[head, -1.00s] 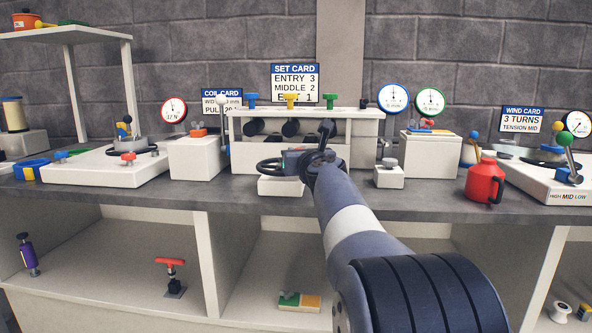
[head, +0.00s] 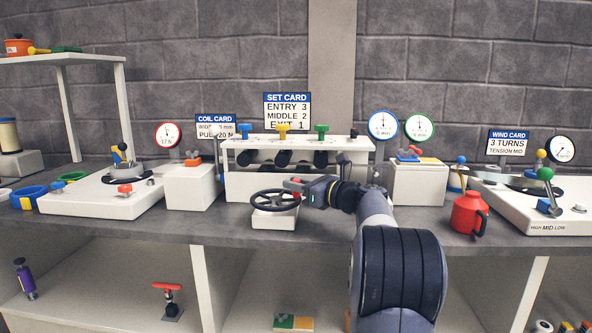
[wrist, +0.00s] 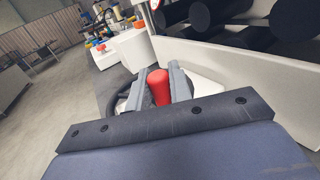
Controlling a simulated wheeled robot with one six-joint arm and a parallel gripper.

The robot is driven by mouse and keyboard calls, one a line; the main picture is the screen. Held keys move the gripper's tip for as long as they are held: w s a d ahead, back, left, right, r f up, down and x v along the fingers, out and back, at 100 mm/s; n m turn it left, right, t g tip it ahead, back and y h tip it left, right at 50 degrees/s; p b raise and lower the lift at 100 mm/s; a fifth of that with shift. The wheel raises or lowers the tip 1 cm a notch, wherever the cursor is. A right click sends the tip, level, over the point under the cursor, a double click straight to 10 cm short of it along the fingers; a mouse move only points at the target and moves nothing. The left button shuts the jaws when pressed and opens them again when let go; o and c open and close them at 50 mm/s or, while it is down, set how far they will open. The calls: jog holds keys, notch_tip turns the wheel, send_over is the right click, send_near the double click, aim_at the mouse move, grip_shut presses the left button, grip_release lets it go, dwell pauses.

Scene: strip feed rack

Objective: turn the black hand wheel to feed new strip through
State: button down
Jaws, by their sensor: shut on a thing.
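The black hand wheel (head: 274,197) lies flat on a small white block at the bench front, below the white roller rack (head: 262,183). My gripper (head: 296,185) reaches in from the right over the wheel's far right rim. In the wrist view, the two fingers (wrist: 157,90) are shut on an upright red handle (wrist: 159,87), with part of the black wheel rim (wrist: 117,101) beside it. In the head view only a bit of red shows at the gripper, and the fingertips are hard to make out.
The set card (head: 287,110) reads entry 3, middle 2, exit 1. Blue, yellow and green knobs (head: 282,133) top the rack, with black rollers below. Left of it stands a white block (head: 190,188); to the right, a red can (head: 467,213). Bench is clear before the wheel.

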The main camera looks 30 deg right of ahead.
jog(key=shift+w+d+r+n+g+y+p, duration=0.25)
jog(key=shift+n+g+y+p, duration=0.6)
jog(key=shift+p, duration=1.5)
jog(key=shift+w+r+n+g+y+p, duration=0.1)
jog(key=shift+w+n+g+y+p, duration=0.7)
jog(key=shift+p, duration=1.5)
jog(key=shift+d+r+n+g+y+p, duration=0.1)
jog(key=shift+n+g+y+p, duration=0.4)
jog(key=shift+y+p, duration=1.25)
jog(key=p, duration=0.2)
jog(key=n+g+p, duration=0.1)
jog(key=p, duration=0.2)
jog(key=shift+w+f+n+g, duration=0.15)
jog(key=shift+w+n+g, duration=0.1)
jog(key=shift+w, duration=0.1)
jog(key=shift+p, duration=0.45)
jog(key=shift+w+f+n+g+y+p, duration=0.1)
jog(key=shift+f+n+g+y+p, duration=0.25)
jog(key=shift+p, duration=0.2)
jog(key=c, duration=1.3)
grip_release()
jog(key=shift+f+b, duration=0.15)
jog(key=shift+b, duration=1)
